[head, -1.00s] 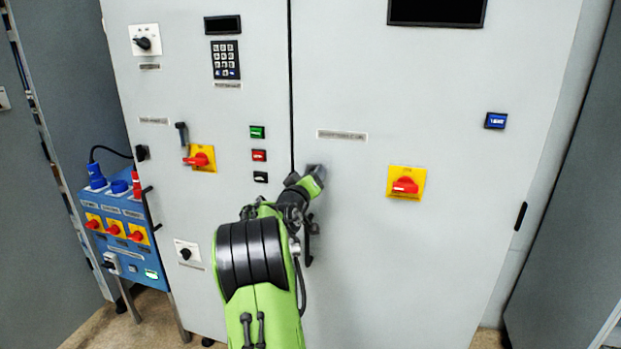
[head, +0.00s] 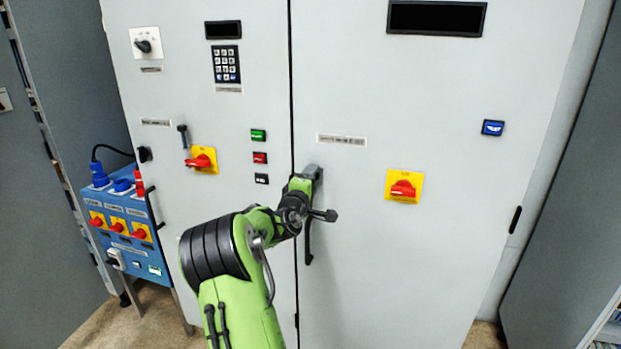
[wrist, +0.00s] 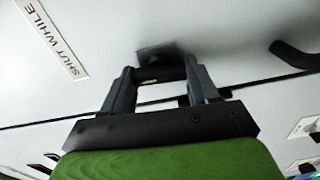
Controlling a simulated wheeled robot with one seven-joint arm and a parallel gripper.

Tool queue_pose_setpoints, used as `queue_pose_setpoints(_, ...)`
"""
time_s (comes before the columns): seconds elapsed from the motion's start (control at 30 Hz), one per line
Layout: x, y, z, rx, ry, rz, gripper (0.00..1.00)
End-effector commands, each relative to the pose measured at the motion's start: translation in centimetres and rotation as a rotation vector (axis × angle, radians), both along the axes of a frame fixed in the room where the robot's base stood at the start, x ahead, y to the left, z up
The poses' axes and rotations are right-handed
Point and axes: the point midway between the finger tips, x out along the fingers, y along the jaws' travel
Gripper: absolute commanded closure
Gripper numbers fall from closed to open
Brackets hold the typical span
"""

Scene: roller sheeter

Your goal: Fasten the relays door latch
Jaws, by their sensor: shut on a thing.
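A dark latch handle (wrist: 158,73) is on the grey cabinet front, at the edge of the right door beside the vertical seam. In the wrist view, my gripper (wrist: 161,79) has its two fingers on either side of the latch's bar, shut on it. The latch's square base (wrist: 160,52) shows just beyond the fingertips. In the head view, a grey end of the latch (head: 312,171) shows above my gripper, and my arm hides the rest. No readable label names the relays door.
A black handle (head: 309,245) hangs on the right door just below my gripper; it also shows in the wrist view (wrist: 293,56). A label (head: 342,140) sits right of the latch. Red rotary switches flank it on yellow plates, left (head: 203,161) and right (head: 404,187).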

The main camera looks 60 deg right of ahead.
Motion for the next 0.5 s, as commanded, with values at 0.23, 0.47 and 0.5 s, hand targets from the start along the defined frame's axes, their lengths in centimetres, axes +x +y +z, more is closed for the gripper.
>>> queue_pose_setpoints(0.23, 0.00, 0.01, -0.01, -0.009, 0.070, -0.001, 0.71)
queue_pose_setpoints(0.47, -0.02, 0.00, -0.05, -0.013, 0.086, -0.001, 0.71)
queue_pose_setpoints(0.5, -0.02, 0.00, -0.05, -0.013, 0.086, -0.001, 0.71)
